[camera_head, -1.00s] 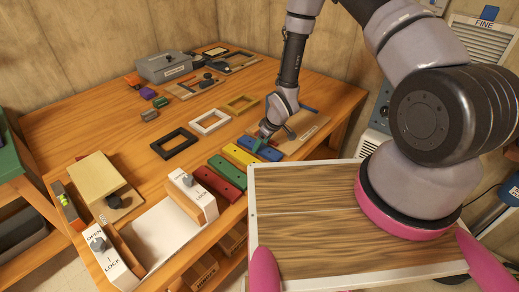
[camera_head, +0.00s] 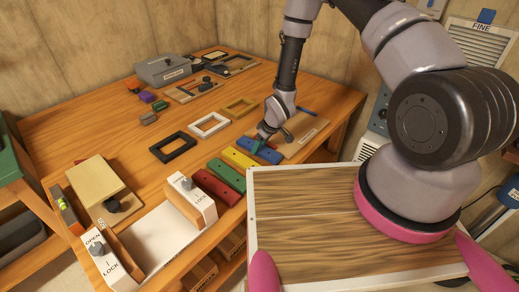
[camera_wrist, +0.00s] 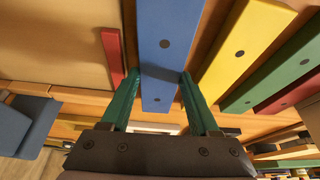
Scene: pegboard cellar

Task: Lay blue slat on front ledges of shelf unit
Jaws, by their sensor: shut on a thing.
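The blue slat (camera_head: 263,151) lies flat on the wooden bench, at the far end of a row of coloured slats. In the wrist view the blue slat (camera_wrist: 168,48) runs lengthwise between the two green fingers of my gripper (camera_wrist: 158,88). My gripper (camera_head: 263,139) is shut on the slat's sides, close to the bench top. The slat's near end shows between the fingers. Open compartments (camera_head: 232,243) show below the bench's front edge; I cannot tell whether they belong to the shelf unit.
Yellow (camera_head: 238,157), green (camera_head: 227,175) and red (camera_head: 215,187) slats lie beside the blue one. Black (camera_head: 172,147), white (camera_head: 208,125) and tan (camera_head: 238,107) frames lie behind. A white-fronted lock block (camera_head: 193,198) stands nearer. My wood-topped base fills the foreground.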

